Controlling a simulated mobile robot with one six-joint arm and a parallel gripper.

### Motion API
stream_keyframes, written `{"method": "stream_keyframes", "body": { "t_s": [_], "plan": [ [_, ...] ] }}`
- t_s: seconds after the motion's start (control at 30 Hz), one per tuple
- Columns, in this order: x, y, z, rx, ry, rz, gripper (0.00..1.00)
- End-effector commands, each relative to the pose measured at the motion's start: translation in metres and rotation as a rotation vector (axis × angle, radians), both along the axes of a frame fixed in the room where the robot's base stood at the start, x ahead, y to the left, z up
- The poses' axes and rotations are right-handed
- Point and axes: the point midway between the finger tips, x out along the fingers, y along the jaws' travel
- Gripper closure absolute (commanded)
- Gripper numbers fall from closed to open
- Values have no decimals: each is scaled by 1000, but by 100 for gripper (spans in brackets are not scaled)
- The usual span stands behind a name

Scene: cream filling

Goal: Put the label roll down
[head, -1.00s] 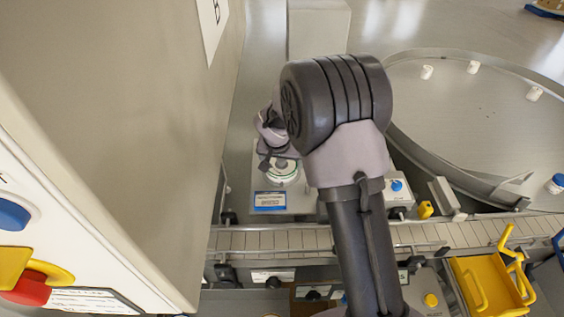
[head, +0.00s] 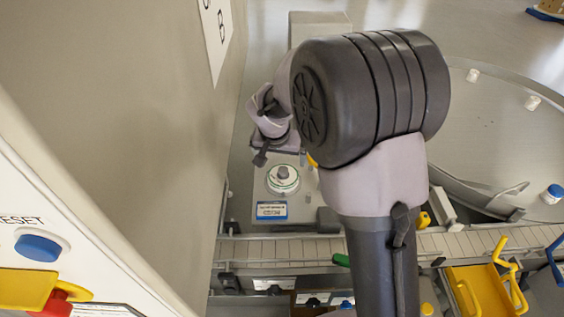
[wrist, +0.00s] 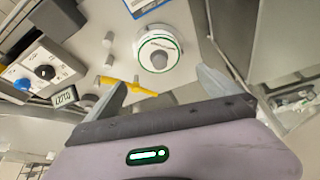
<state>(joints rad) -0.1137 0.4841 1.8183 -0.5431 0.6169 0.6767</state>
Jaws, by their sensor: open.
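The label roll (head: 283,180), a white disc with a green ring and a grey hub, lies flat on a grey machine plate (head: 300,210) behind a blue-and-white label (head: 272,211). In the wrist view the roll (wrist: 158,52) shows whole, beyond and between my fingertips, with nothing gripping it. My gripper (wrist: 165,85) is open and empty, its two fingers spread wide. In the head view my gripper (head: 268,148) is just behind the roll and partly hidden by my wrist.
A conveyor (head: 285,248) runs across in front of the plate. A tall cabinet wall (head: 150,130) stands close on the left. A large round table (head: 500,130) with small white jars is at right. A yellow crate (head: 475,290) is at lower right. The wrist view shows a yellow lever (wrist: 140,87) near one finger.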

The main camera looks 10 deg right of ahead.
Motion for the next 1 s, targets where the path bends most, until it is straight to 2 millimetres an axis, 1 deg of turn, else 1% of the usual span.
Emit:
{"method": "stream_keyframes", "body": {
  "t_s": [0.07,0.13,0.17,0.2,0.27,0.3,0.33,0.37,0.4,0.5,0.53,0.6,0.7,1.0],
  "plan": [
    [-4,0,11,2,-4,-1,0],
    [-19,-2,34,16,-14,-7,0],
    [-31,-4,50,25,-20,-8,0],
    [-54,-6,73,44,-29,-12,0],
    [-97,-8,107,82,-44,-12,0],
    [-129,-8,126,111,-56,-7,0],
    [-153,-7,136,133,-66,0,0],
    [-176,-5,145,156,-76,7,0],
    [-204,-1,152,184,-89,20,0],
    [-261,10,158,247,-125,57,0],
    [-273,14,158,261,-132,67,0],
    [-294,20,155,286,-149,87,0],
    [-306,24,153,303,-160,103,0],
    [-307,25,153,304,-160,105,0]
  ]
}}
